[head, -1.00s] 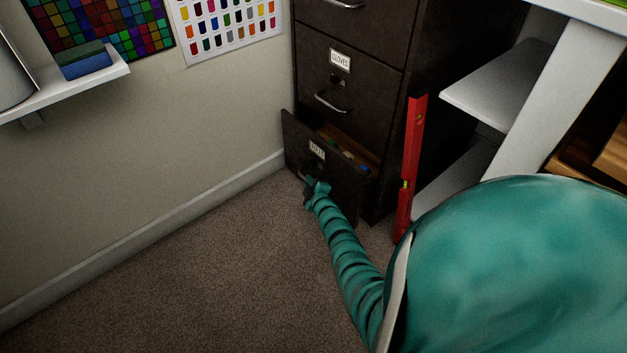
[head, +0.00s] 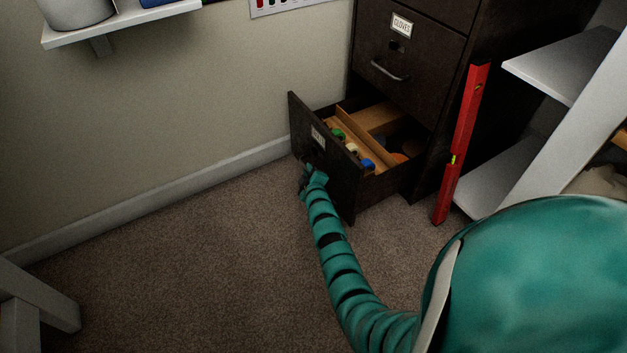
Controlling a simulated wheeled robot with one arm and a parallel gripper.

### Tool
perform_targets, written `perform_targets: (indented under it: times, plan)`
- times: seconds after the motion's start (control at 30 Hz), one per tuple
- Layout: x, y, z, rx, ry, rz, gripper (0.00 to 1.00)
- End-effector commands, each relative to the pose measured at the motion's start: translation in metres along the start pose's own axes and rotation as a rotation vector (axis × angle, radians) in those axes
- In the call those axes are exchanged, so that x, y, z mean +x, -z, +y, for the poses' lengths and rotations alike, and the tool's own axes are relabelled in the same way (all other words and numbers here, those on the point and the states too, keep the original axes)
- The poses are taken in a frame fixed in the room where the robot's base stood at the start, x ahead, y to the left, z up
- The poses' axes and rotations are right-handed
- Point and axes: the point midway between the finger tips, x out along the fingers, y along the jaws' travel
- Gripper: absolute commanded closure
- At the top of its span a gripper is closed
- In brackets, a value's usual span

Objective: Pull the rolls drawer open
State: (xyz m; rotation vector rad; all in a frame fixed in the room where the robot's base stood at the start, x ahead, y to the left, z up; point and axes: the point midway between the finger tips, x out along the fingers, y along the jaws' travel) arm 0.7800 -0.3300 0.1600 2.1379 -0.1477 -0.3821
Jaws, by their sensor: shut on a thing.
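The rolls drawer (head: 331,166) is the bottom drawer of a dark filing cabinet (head: 412,95). It stands well out from the cabinet, and its label (head: 318,137) is too small to read surely. Inside are wooden dividers (head: 364,138) and several coloured rolls or caps, green, white, blue and orange. My gripper (head: 306,183), in a teal sleeve, is at the drawer's front where the handle sits. It is shut on the handle, though the fingers and handle are mostly hidden and dark.
A red spirit level (head: 462,145) leans upright by the cabinet's right side. White shelves (head: 566,62) stand to the right. A wall shelf (head: 120,24) is at upper left, and a pale wooden leg (head: 38,300) at lower left. The carpet (head: 200,270) before the drawer is clear.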

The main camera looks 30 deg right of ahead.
Motion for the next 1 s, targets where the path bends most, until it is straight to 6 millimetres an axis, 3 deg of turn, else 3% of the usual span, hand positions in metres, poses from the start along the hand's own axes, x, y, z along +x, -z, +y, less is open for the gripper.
perform_targets:
  times: [0.47,0.5,0.6,1.0]
  plan:
    - [0.0041,0.001,0.0012,-0.005,-0.001,-0.001,1.0]
    - [0.0041,0.0009,0.0013,-0.005,-0.001,-0.001,0.81]
    - [0.0041,0.001,0.0016,-0.005,-0.001,-0.001,0.67]
    - [0.0016,0.0013,0.003,-0.004,-0.001,-0.001,0.67]
